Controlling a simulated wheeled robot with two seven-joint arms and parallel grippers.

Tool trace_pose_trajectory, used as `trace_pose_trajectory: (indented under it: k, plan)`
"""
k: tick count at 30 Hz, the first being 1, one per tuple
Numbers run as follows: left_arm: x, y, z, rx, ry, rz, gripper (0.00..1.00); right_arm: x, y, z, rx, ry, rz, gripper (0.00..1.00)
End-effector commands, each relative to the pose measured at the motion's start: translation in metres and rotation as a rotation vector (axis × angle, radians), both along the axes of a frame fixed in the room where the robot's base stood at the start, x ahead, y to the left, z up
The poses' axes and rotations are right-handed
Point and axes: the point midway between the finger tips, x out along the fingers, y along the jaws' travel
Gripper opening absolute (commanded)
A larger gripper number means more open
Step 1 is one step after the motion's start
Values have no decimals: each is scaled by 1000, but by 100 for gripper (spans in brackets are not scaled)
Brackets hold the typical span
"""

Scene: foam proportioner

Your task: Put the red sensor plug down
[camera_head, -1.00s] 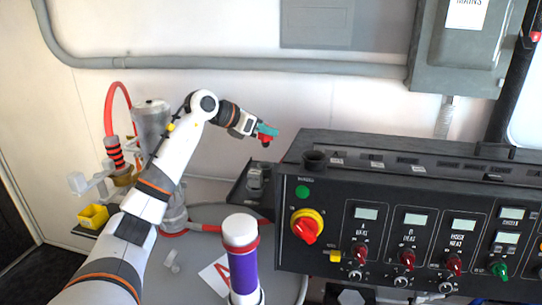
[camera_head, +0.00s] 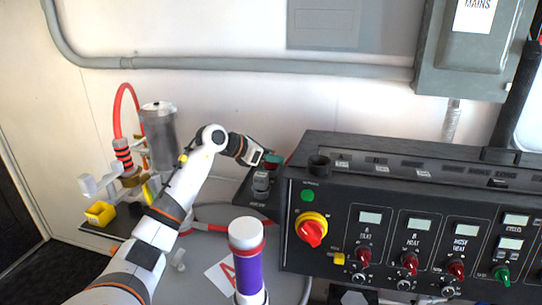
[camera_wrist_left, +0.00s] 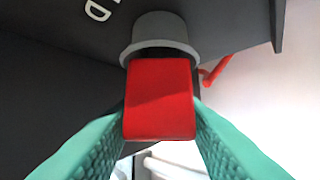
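The red sensor plug (camera_wrist_left: 160,99) shows as a red block in the left wrist view, between the teal fingers of my left gripper (camera_wrist_left: 162,125). The fingers sit against both its sides. A grey round fitting (camera_wrist_left: 158,32) on a dark surface is directly behind the plug; whether the two touch, I cannot tell. In the head view my left gripper (camera_head: 272,160) is low beside the left end of the black control panel (camera_head: 400,222), and the plug is hardly visible there. My right gripper is not in view.
A grey-capped connector (camera_head: 260,182) stands on a dark shelf just below the gripper. A black cup-like part (camera_head: 318,163) stands on the panel's top. A purple cylinder with a white cap (camera_head: 248,262) stands in front.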

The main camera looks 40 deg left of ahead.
Motion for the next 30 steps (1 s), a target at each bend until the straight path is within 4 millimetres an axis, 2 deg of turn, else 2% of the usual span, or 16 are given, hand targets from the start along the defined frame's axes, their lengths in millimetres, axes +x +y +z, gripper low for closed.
trace_pose_trajectory:
  k: [3,13,17,24,30]
  plan:
    - [0,0,1,0,0,0,50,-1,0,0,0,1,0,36]
    - [0,0,6,-1,-1,-1,50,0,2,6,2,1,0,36]
    - [-16,6,8,5,1,3,50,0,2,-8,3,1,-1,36]
    - [-61,18,31,6,1,2,50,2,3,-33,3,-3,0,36]
    - [-89,26,50,3,1,2,50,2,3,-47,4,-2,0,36]
